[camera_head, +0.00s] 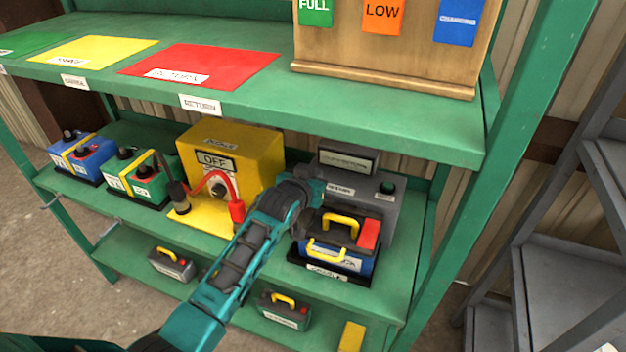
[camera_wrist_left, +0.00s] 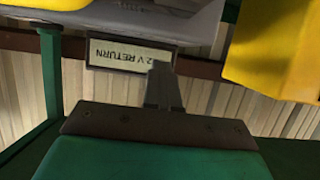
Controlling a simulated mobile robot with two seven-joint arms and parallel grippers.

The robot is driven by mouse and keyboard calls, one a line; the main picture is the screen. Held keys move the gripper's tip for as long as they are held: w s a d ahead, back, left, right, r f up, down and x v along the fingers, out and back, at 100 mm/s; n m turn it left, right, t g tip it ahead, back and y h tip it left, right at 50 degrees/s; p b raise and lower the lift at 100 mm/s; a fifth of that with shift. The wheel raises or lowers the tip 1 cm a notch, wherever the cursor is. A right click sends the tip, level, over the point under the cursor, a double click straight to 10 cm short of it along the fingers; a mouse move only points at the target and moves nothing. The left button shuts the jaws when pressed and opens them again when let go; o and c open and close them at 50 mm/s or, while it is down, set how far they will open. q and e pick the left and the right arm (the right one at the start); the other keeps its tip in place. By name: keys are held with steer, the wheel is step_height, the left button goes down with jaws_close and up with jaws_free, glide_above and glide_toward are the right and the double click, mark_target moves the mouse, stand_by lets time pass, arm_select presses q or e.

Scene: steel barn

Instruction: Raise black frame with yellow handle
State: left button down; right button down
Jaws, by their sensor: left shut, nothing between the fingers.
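The black frame (camera_head: 318,229) with its yellow handle (camera_head: 341,219) sits over a blue battery (camera_head: 345,265) on the middle shelf, in front of a grey charger box (camera_head: 381,198). My right gripper is not in view.
A yellow box marked OFF (camera_head: 245,155) with red and black clamps stands left of my arm. Green (camera_head: 145,185) and blue (camera_head: 82,155) batteries stand farther left. The upper shelf (camera_head: 390,110) overhangs this space. A green post (camera_head: 460,220) bounds it at right.

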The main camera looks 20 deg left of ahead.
arm_select(q)
steer(key=c, duration=1.4)
jaws_free()
steer(key=shift+o, duration=0.2)
steer(key=shift+s, duration=0.1)
steer(key=v, duration=1.2)
steer(key=shift+s+r, duration=0.2)
steer(key=shift+s, duration=0.15)
